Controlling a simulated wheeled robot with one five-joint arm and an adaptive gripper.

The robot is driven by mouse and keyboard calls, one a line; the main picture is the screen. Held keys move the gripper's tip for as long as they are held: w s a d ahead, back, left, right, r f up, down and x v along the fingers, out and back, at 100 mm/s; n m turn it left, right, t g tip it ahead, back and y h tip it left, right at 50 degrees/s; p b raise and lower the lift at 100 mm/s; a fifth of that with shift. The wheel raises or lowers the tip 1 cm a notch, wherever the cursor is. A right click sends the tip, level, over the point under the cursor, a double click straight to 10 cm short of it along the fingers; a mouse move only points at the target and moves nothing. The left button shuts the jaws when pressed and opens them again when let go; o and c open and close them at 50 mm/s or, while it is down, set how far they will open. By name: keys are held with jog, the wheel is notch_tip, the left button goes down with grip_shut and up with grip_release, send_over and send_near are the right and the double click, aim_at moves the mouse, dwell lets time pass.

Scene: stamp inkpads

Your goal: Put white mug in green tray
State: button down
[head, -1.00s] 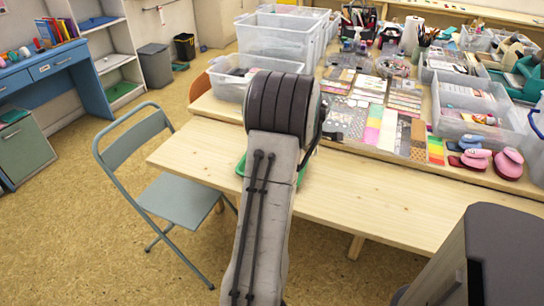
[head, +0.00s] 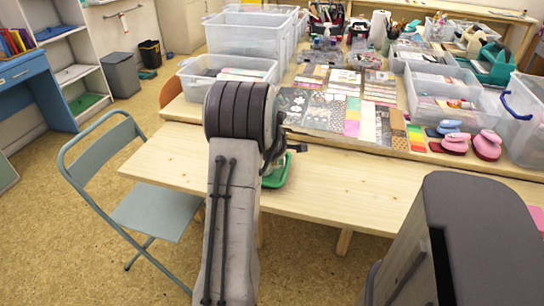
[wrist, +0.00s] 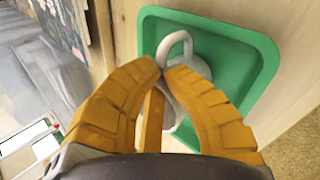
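The green tray (head: 277,181) lies on the wooden table, partly hidden behind my arm in the head view. It fills much of the wrist view (wrist: 256,65). The white mug (wrist: 175,45) shows in the wrist view over the tray, its handle loop standing out past my fingertips; its body is mostly hidden by the fingers. I cannot tell whether it touches the tray floor. My gripper (wrist: 168,68) has its orange fingertips nearly together at the mug, with white showing between the fingers; it looks shut on the mug.
Clear bins (head: 258,38), sample cards (head: 327,110) and pink stampers (head: 487,145) stand on the raised board behind the tray. A folding chair (head: 155,211) is left of the table (head: 340,190). The table front is clear right of the tray.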

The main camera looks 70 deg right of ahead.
jog(key=shift+r, duration=0.1)
jog(key=c, duration=1.9)
grip_release()
jog(key=shift+f, duration=0.2)
jog(key=o, duration=0.5)
jog(key=shift+a+r, duration=0.2)
jog(key=shift+r, duration=0.25)
jog(key=p+v, duration=0.1)
jog(key=v, duration=1)
jog(key=shift+a+r, duration=0.1)
jog(key=shift+w+a, duration=0.1)
